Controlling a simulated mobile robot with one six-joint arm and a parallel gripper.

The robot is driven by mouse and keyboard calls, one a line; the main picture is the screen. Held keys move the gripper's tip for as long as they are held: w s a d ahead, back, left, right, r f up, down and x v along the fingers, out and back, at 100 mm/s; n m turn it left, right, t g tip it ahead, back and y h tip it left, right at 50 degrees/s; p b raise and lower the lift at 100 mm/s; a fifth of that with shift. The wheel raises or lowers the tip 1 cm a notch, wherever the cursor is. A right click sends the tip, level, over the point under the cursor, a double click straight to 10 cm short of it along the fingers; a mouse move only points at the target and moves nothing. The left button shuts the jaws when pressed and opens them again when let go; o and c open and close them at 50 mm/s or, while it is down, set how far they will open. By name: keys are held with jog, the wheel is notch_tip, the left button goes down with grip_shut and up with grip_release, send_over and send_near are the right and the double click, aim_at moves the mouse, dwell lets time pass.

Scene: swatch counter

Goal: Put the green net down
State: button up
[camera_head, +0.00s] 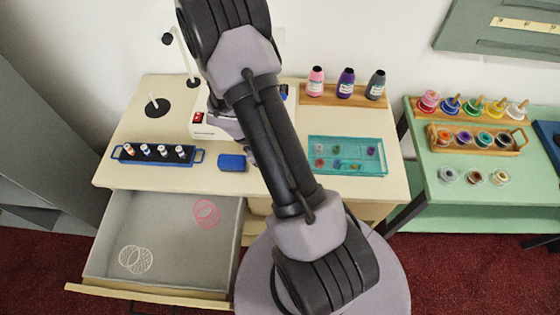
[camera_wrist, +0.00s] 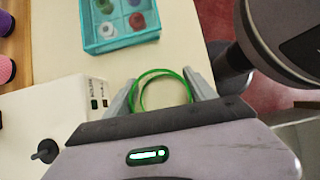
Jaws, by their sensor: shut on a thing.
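The green net (camera_wrist: 141,92) shows in the wrist view as thin green rings with an open middle. My gripper (camera_wrist: 160,78) is shut on it, with one grey finger on each side. The net is over or near the cream counter top; I cannot tell whether it touches it. In the head view my arm hides the gripper and the green net. A pink net (camera_head: 206,213) and a white net (camera_head: 135,259) lie apart in the open drawer (camera_head: 178,243).
A teal tray (camera_head: 313,171) of small coloured pieces stands on the counter (camera_head: 120,174), also in the wrist view (camera_wrist: 90,50). A blue rack (camera_head: 128,156) of spools, a blue block (camera_head: 231,162) and a white machine (camera_head: 203,122) stand further left.

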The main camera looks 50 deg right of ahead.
jog(key=o, duration=1.3)
jog(key=shift+f, duration=0.1)
jog(key=shift+w+r, duration=0.1)
jog(key=shift+r, duration=0.2)
jog(key=w+a+r+m+t+y+p, duration=0.1)
jog(key=w+a+r+m+p, duration=0.3)
jog(key=r, duration=0.6)
jog(key=w+a+r+t+y, duration=0.1)
jog(key=a+r+t, duration=0.1)
jog(key=a+r, duration=0.6)
jog(key=s+a+r+m+t+y, duration=0.1)
jog(key=s+a+r+m+t, duration=0.1)
jog(key=s+a+r, duration=0.1)
jog(key=s+a+r+m+t+y, duration=0.2)
jog(key=s+a+r+m+t, duration=0.1)
jog(key=r, duration=0.5)
jog(key=s+a+r+m+t+y, duration=0.1)
jog(key=s+a+r+m+t, duration=0.1)
jog(key=a, duration=0.5)
jog(key=shift+s+r+m+t, duration=0.15)
jog(key=shift+s+r+m, duration=0.1)
jog(key=shift+s+r, duration=0.3)
jog(key=shift+s+r+m+t, duration=0.1)
jog(key=shift+s+r+m, duration=0.15)
jog(key=shift+r, duration=0.45)
jog(key=shift+s+r+m+t, duration=0.15)
jog(key=shift+s+r+m, duration=0.05)
jog(key=shift+s+r, duration=0.4)
